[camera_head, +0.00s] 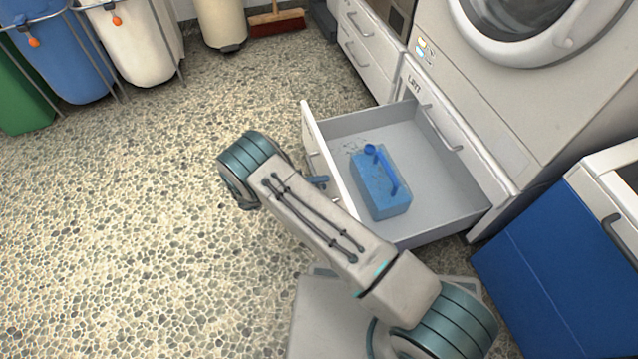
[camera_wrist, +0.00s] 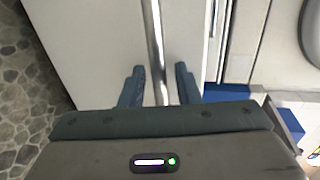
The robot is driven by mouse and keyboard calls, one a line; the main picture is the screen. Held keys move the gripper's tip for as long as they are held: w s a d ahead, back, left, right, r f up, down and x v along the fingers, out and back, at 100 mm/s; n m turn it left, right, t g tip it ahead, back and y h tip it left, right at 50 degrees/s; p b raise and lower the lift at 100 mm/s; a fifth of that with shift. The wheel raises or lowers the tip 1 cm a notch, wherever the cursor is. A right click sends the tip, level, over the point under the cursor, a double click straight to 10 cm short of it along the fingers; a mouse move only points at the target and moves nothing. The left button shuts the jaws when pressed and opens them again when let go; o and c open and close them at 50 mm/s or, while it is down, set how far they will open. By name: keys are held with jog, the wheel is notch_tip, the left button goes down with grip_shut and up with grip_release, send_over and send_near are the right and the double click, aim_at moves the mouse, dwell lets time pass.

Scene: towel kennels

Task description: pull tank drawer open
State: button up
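The tank drawer (camera_head: 437,186) under the washing machine is pulled well out, and its grey inside shows in the head view. My gripper (camera_wrist: 160,70) is open at the front, one finger on each side of the bar, with a small gap on both sides. In the head view my arm hides most of the gripper and part of the drawer front.
A blue cabinet or bin (camera_head: 545,275) stands close right of the drawer. White drawers (camera_head: 368,65) are behind it, and the washing machine (camera_head: 500,85) is above. Bins (camera_head: 60,50) and a broom (camera_head: 277,21) stand at the back. The pebbled floor at left is clear.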

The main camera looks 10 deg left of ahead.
jog(key=p+v, duration=0.3)
jog(key=v, duration=1)
jog(key=shift+s+a, duration=0.15)
jog(key=shift+a, duration=0.25)
